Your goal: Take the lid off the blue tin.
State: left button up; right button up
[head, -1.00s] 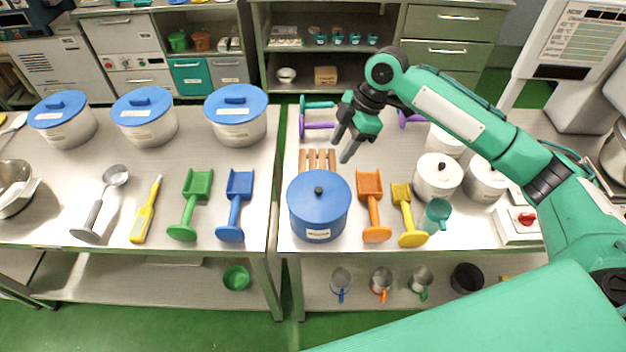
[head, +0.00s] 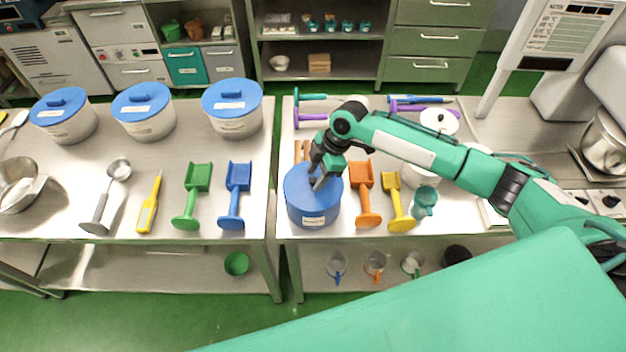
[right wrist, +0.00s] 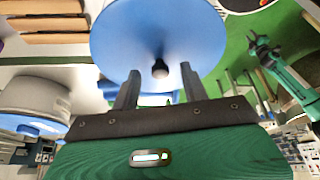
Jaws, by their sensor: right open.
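The blue tin (head: 314,212) stands upright near the front left of the right-hand table, with its blue lid (head: 298,192) on. In the head view my right gripper (head: 318,186) hangs over the lid and hides its knob. In the right wrist view the lid (right wrist: 130,40) and its black knob (right wrist: 160,70) show. My right gripper (right wrist: 160,85) is open there, its two fingers pointing toward the lid on either side of the knob's line. I cannot tell contact with the knob. A green arm, apparently my left, shows small at the right of that view; its jaws are unclear.
An orange scoop (head: 364,195) and a yellow scoop (head: 397,205) lie just right of the tin. A wooden piece (head: 298,152) lies behind it. White lidded pots (head: 420,168) stand farther right, under my arm. Blue-lidded white tins (head: 235,112) stand on the left table.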

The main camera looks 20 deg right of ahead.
aim_at(316, 179)
jog(key=shift+a+f, duration=0.1)
jog(key=shift+f, duration=0.15)
grip_shut()
pick_arm(q)
jog(key=shift+s+r, duration=0.1)
jog(key=shift+s, duration=0.05)
